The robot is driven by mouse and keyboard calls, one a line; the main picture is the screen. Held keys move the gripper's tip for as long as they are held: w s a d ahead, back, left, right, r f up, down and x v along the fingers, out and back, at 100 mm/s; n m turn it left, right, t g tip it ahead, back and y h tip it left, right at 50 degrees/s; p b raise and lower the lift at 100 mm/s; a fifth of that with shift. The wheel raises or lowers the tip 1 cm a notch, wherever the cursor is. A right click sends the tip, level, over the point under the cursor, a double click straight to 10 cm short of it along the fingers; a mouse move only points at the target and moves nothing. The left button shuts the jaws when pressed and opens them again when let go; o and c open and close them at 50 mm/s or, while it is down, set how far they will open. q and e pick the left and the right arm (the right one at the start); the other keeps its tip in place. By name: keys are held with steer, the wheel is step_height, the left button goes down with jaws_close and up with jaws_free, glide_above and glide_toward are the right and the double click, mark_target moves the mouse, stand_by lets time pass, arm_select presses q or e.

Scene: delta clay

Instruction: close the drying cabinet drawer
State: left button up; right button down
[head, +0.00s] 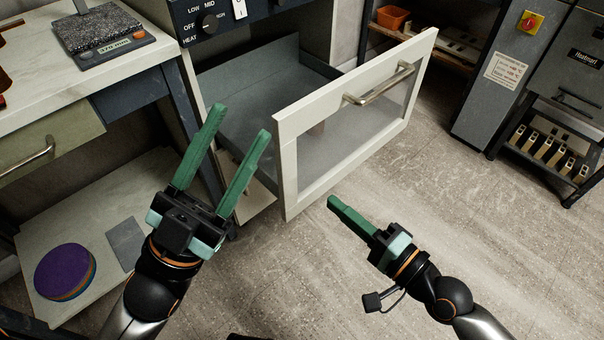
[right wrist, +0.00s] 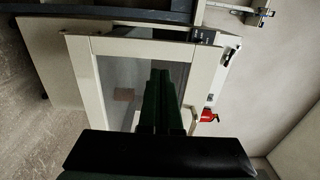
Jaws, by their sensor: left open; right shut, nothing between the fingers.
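The drying cabinet drawer (head: 283,160) is pulled out. It has a pale frame, a clear front panel and a metal bar handle (head: 380,87). Its inside shows between the front and the cabinet (head: 262,22). My left gripper (head: 235,122) is open and empty, with green fingers, to the left of the drawer front. My right gripper (head: 331,201) is shut and empty, below the drawer front and apart from it in the head view. The right wrist view shows the drawer front (right wrist: 77,45) beyond the shut green fingers (right wrist: 162,78).
A worktop (head: 35,60) with a scale (head: 105,40) stands at the left, above a shelf with purple discs (head: 64,270). A grey machine with a rack of pale blocks (head: 543,148) stands at the right. The floor (head: 440,200) in front of the drawer is clear.

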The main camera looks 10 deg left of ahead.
mark_target(291, 168)
arm_select(q)
steer(key=shift+f+b, duration=0.3)
arm_select(e)
steer(key=x, duration=0.9)
steer(key=shift+w+a, duration=0.2)
steer(key=shift+a, duration=0.1)
